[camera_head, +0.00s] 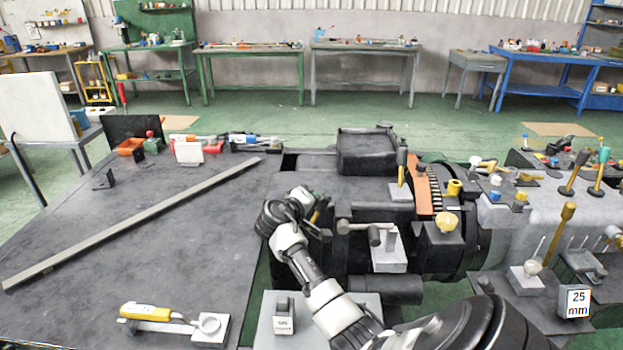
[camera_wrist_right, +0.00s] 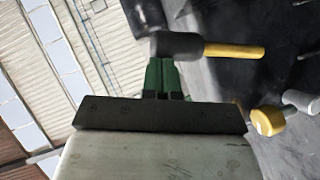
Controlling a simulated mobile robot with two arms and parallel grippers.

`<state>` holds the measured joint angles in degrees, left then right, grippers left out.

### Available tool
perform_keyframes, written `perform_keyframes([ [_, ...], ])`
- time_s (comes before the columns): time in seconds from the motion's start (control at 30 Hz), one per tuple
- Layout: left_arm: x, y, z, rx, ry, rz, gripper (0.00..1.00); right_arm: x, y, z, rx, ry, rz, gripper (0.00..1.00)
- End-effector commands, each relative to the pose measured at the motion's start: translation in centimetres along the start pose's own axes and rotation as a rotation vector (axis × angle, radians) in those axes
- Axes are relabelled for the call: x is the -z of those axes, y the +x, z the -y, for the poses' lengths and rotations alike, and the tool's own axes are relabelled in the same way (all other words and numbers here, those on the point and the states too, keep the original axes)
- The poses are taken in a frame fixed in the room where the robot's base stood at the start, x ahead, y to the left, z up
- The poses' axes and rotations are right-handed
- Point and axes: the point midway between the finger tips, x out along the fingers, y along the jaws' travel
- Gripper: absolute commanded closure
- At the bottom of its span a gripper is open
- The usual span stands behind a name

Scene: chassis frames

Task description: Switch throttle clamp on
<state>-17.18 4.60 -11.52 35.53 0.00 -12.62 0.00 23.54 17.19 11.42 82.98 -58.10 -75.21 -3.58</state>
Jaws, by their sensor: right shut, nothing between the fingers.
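My right gripper (camera_head: 318,212) is at the left side of the machine in the head view. In the right wrist view, its green fingers (camera_wrist_right: 163,75) are shut and empty. Just beyond their tips is the black grip of a yellow-stemmed lever (camera_wrist_right: 232,50); I cannot tell if they touch. This looks like the upright lever (camera_head: 401,172) on a grey plate in the head view, beside the orange bracket. No label marks the throttle clamp, so I cannot tell which control it is. My left gripper is not in view.
A grey T-handle (camera_head: 374,234) is close to my gripper. A long bar (camera_head: 135,220) lies on the dark tabletop at left.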

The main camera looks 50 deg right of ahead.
Motion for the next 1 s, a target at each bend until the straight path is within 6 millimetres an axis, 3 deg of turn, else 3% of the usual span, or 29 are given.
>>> perform_keyframes([
  [0.43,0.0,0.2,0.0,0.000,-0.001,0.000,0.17,-0.2,-0.6,0.1,0.000,-0.002,0.005,1.00],
  [0.8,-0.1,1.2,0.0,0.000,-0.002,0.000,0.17,0.0,-7.6,0.2,0.001,0.001,-0.001,1.00],
  [1.0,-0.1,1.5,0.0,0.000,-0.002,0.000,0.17,0.1,-10.3,0.2,0.001,0.000,-0.001,1.00],
])
